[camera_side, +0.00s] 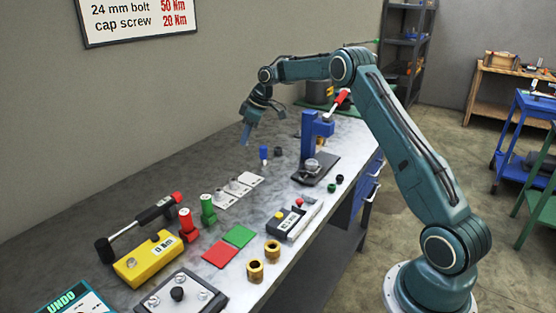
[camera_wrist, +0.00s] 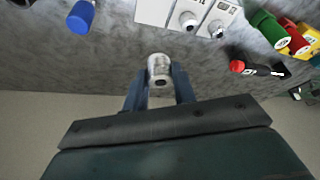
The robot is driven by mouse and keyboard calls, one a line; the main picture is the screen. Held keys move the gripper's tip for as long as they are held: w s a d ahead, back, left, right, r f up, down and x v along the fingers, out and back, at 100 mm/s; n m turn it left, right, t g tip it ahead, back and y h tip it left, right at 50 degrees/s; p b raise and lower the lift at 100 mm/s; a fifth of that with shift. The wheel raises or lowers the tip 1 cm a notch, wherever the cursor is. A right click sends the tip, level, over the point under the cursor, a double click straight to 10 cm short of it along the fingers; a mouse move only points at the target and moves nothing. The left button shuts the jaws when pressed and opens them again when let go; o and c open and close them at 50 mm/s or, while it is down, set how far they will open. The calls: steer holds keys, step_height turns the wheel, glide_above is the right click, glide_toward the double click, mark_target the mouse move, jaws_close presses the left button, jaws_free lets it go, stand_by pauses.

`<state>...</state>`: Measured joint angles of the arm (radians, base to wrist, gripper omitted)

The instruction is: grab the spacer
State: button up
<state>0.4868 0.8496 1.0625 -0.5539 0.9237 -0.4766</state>
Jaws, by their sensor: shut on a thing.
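My gripper (camera_side: 245,139) hangs over the far left side of the bench, left of a small blue-topped piece. In the wrist view my gripper (camera_wrist: 158,82) has its two blue fingers on either side of a small silver cylinder, which looks like the spacer (camera_wrist: 158,66). It is shut on the spacer, whose end with a dark hole shows. In the side view I cannot make out the spacer at the fingertips.
White plates (camera_side: 238,188) and a blue-capped piece (camera_side: 263,153) lie near my gripper. A blue press (camera_side: 309,140) stands to the right. Red and green pads (camera_side: 238,236), brass rings (camera_side: 272,250) and a yellow box (camera_side: 146,259) occupy the front. The wall is behind.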

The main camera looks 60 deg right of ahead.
steer(key=shift+r, duration=3.55)
